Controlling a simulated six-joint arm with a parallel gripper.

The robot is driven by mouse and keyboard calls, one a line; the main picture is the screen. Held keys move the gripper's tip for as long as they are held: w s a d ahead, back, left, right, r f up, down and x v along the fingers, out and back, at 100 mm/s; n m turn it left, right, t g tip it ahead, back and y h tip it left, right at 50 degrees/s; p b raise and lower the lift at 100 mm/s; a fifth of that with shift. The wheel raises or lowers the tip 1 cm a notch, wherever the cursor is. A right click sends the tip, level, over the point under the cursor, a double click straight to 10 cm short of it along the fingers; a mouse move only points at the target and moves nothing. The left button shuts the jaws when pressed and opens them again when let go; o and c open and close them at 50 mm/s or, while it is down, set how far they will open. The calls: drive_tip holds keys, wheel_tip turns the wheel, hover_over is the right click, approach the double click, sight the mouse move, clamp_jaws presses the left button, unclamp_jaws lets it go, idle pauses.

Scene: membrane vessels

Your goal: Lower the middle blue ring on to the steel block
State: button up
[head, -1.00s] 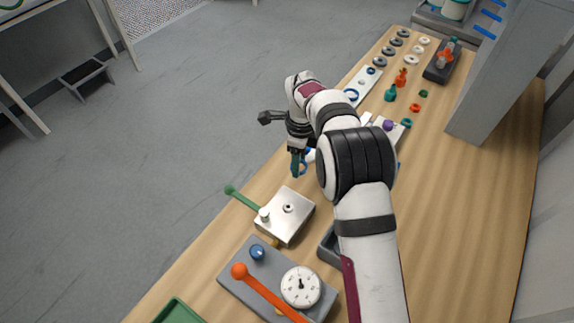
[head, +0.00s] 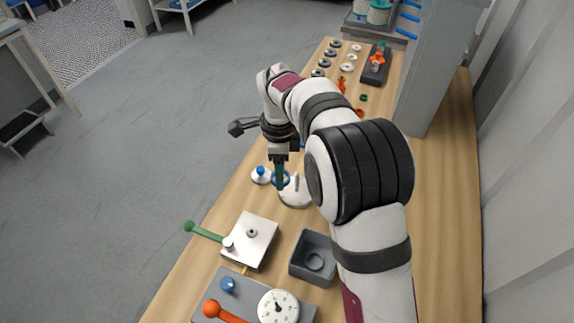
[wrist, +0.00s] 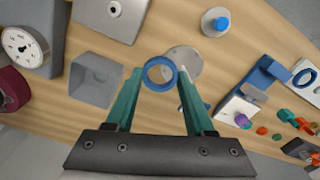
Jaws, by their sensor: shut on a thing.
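My gripper (head: 280,182) has teal fingers pointing down and is shut on a blue ring (head: 287,178). In the wrist view the ring (wrist: 160,88) sits between the two fingertips, its hole facing the camera. The ring is near a round pale plate with an upright pin (head: 295,193); I cannot tell its exact height. The steel block (head: 255,229) stands nearer the head camera, below and left of my gripper in the head view, with a small round boss on top and a green lever (head: 205,232) at its left. Part of the block (wrist: 115,15) shows in the wrist view.
A grey open box (head: 300,270) holding a dark ring stands right of the block. A white disc with a blue knob (head: 261,175) is left of my gripper. A gauge panel (head: 245,297) with an orange lever is at the front. Washers and small parts lie at the far end.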

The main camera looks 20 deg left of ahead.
sight(252, 231)
drive_tip(key=s+a+f+n, duration=0.1)
drive_tip(key=s, duration=0.2)
drive_tip(key=s+a+f+n, duration=0.1)
drive_tip(key=s, duration=0.2)
drive_tip(key=s+a+f+n, duration=0.1)
drive_tip(key=s+f, duration=0.1)
drive_tip(key=s, duration=0.2)
drive_tip(key=shift+a, duration=0.1)
drive_tip(key=shift+s+f, duration=0.2)
drive_tip(key=shift+s, duration=0.05)
drive_tip(key=shift+f, duration=2.7)
drive_tip(key=o, duration=1.4)
drive_tip(key=shift+r, duration=0.1)
wheel_tip(252, 231, up, 16)
drive_tip(key=shift+f, duration=0.2)
